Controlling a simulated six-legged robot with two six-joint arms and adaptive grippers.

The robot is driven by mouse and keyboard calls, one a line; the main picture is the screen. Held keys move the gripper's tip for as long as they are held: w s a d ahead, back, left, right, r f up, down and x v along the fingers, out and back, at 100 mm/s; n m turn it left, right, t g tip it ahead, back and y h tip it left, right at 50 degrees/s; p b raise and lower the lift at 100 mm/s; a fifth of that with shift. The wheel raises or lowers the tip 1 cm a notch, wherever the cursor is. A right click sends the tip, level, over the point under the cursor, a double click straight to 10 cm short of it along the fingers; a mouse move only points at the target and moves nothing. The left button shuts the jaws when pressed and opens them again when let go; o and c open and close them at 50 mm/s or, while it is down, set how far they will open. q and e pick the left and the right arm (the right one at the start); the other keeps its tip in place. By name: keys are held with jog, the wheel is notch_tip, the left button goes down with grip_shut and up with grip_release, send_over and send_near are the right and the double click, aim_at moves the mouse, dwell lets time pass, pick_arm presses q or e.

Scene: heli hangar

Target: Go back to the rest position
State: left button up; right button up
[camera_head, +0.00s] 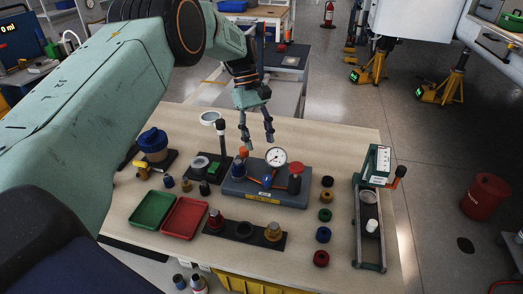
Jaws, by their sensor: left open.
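My left arm comes in from the left, across the upper left of the head view. My left gripper (257,142) hangs from it with its fingers pointing down and spread apart. Nothing is between the fingers. In the picture the fingertips are just above and left of a round white dial gauge (276,156) on a grey block (262,193). I cannot tell how high they are above the bench. My right gripper is not in view.
The wooden workbench (335,133) holds a green tray (152,210), a red tray (185,218), a dark strip with fittings (245,231), several coloured rings (323,234) and a grey-green stand (369,240) at right. A red drum (486,196) stands on the floor at right.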

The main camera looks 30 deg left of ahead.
pick_arm(q)
jog(key=shift+a+r, duration=0.1)
jog(key=shift+r, duration=0.2)
jog(key=shift+r, duration=0.1)
